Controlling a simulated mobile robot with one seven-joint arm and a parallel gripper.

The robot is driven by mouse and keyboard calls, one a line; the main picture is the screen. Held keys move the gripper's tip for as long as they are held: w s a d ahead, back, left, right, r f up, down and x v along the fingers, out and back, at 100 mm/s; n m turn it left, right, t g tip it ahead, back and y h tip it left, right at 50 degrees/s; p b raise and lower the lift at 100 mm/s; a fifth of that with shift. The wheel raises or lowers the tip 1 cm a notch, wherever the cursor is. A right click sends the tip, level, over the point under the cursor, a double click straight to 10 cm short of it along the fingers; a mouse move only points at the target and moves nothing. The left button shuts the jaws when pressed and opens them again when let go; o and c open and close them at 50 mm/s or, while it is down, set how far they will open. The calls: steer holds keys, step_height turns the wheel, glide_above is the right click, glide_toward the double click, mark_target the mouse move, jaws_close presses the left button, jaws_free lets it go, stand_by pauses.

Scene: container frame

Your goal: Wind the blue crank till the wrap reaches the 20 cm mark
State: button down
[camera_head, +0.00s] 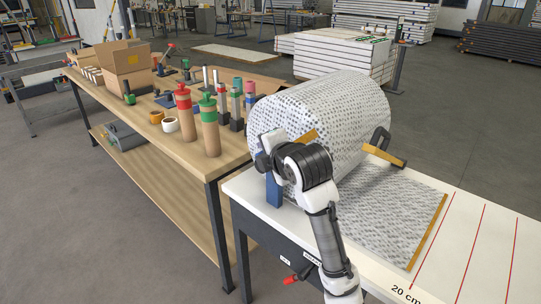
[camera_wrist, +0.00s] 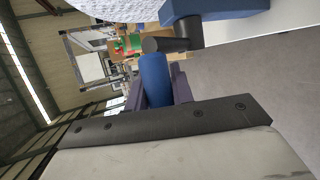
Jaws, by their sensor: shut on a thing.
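A large roll of grey-white patterned wrap (camera_head: 325,105) lies on its side on the white table. Its sheet (camera_head: 395,205) runs out flat over the table, with an orange-brown strip (camera_head: 428,234) along its front edge. That edge lies a little left of the first red line (camera_head: 437,235), whose label "20 cm" (camera_head: 405,294) is at the table's front edge. The blue crank's grip (camera_wrist: 154,78) shows in the wrist view, with a dark arm end (camera_wrist: 165,44) beyond it. My gripper (camera_wrist: 158,92) is shut on it, one finger on each side. In the head view my arm hides most of the crank.
A blue support (camera_head: 273,187) stands at the roll's near end. A wooden workbench (camera_head: 190,150) to the left holds bottles with red (camera_head: 184,105) and green tops (camera_head: 208,120), tape rolls and boxes. The table right of the sheet is bare, with more red lines.

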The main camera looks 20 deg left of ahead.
steer(key=shift+w+a+r, duration=0.1)
steer(key=shift+a+r, duration=0.1)
steer(key=shift+a, duration=0.15)
stand_by(0.3)
steer(key=c, duration=1.2)
jaws_free()
steer(key=shift+d, duration=0.1)
steer(key=b+v, duration=0.2)
steer(key=v, duration=1.1)
steer(key=shift+s+d+b, duration=0.25)
steer(key=shift+b, duration=0.05)
steer(key=shift+r, duration=0.1)
